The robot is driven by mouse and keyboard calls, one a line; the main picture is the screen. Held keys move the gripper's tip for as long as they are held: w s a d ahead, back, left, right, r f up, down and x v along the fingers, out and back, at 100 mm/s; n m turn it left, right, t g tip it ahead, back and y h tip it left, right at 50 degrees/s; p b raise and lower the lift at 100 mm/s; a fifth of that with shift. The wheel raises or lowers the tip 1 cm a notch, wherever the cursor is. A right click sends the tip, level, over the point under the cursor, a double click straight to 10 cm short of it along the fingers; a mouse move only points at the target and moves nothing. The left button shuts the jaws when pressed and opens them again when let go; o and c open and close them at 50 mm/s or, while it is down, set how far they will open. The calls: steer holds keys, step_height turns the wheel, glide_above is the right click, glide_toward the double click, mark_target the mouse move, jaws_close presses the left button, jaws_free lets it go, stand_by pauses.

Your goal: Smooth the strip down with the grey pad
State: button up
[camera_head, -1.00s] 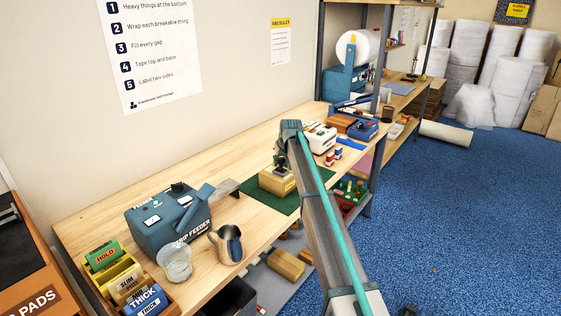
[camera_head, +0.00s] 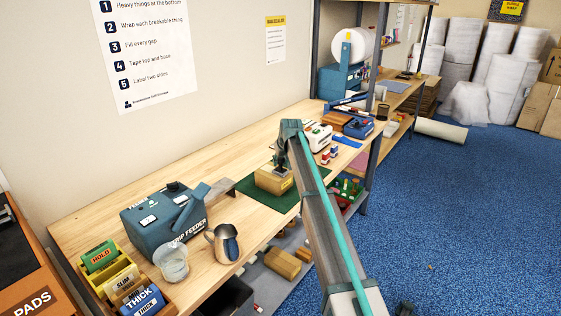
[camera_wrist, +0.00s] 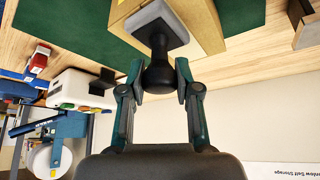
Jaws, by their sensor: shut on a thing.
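My gripper (camera_wrist: 155,88) is shut on the black handle of the grey pad (camera_wrist: 176,30). The pad's flat face lies against or just over the small brown carton (camera_wrist: 205,22); I cannot tell contact for sure. In the head view the carton (camera_head: 270,183) sits on the green mat (camera_head: 246,190), and my gripper (camera_head: 281,157) stands above its top. I cannot make out the strip on the carton; the pad and handle hide part of that face.
A blue strip feeder (camera_head: 150,222), a metal jug (camera_head: 226,244), a clear cup (camera_head: 172,262) and a yellow holder (camera_head: 122,278) stand left on the wooden bench (camera_head: 110,200). A white machine (camera_head: 318,136) and small red items (camera_head: 329,154) stand right of the mat.

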steer(key=shift+r, duration=0.15)
steer(key=shift+r+p, duration=1.2)
steer(key=shift+r, duration=2.2)
steer(key=shift+f, duration=0.1)
